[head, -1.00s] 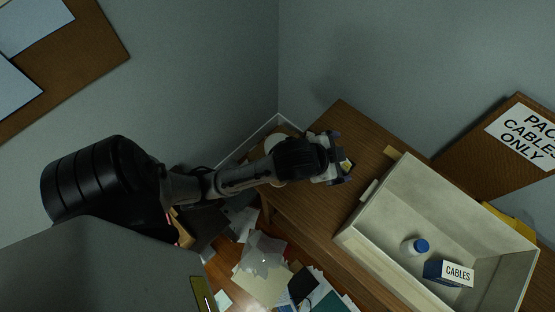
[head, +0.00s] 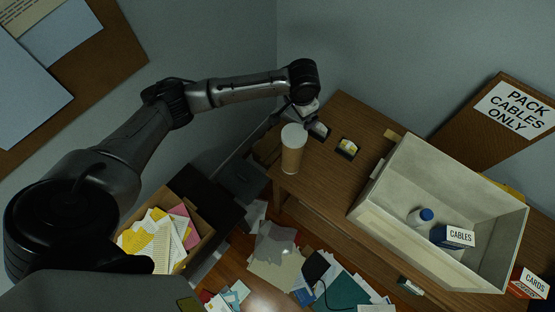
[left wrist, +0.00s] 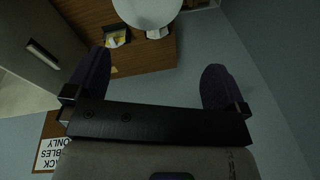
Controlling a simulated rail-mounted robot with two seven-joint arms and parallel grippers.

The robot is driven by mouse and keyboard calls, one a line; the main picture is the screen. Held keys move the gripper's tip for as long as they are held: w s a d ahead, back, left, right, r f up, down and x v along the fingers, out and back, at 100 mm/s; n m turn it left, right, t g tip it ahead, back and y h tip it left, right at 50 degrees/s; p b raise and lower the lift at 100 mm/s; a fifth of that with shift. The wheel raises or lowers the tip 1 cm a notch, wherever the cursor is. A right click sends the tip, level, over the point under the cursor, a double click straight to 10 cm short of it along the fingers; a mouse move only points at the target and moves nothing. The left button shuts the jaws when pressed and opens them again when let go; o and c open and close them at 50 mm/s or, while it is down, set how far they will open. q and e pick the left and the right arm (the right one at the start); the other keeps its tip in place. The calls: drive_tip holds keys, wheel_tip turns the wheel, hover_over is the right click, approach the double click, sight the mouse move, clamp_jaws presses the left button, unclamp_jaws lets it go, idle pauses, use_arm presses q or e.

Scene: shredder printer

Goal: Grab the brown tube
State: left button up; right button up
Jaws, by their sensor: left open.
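A brown tube-like cup (head: 291,160) with a white round top stands upright at the left end of the wooden desk in the head view. Its white top (left wrist: 147,10) shows at the upper edge of the left wrist view. My left gripper (head: 309,112) is just behind the cup, close to its top. In the left wrist view my left gripper (left wrist: 154,82) has its two dark fingers wide apart with nothing between them; the cup is beyond them. My right gripper is in neither view.
A beige open box (head: 375,224) on the desk holds a white bottle with a blue cap (head: 421,217) and a blue CABLES box (head: 452,237). A small dark item with a yellow label (head: 347,147) lies near the cup. A paper-filled carton (head: 190,240) is below left.

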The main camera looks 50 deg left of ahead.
sight(293, 135)
use_arm(q)
drive_tip(key=n, duration=0.1)
drive_tip(key=s+f+n+g, duration=0.1)
drive_tip(key=n, duration=0.1)
drive_tip(key=s+n+h, duration=0.1)
drive_tip(key=n, duration=0.1)
drive_tip(key=shift+d+f+g, duration=0.15)
drive_tip(key=shift+d+g, duration=0.05)
drive_tip(key=shift+g, duration=0.1)
wheel_tip(293, 135, down, 8)
drive_tip(key=shift+s+r, duration=0.1)
drive_tip(key=shift+w+f, duration=0.2)
drive_tip(key=shift+f, duration=1.2)
drive_tip(key=shift+w+f, duration=0.15)
drive_tip(key=shift+f, duration=1.2)
drive_tip(key=shift+c, duration=0.2)
drive_tip(key=shift+a, duration=0.1)
drive_tip(key=c, duration=0.9)
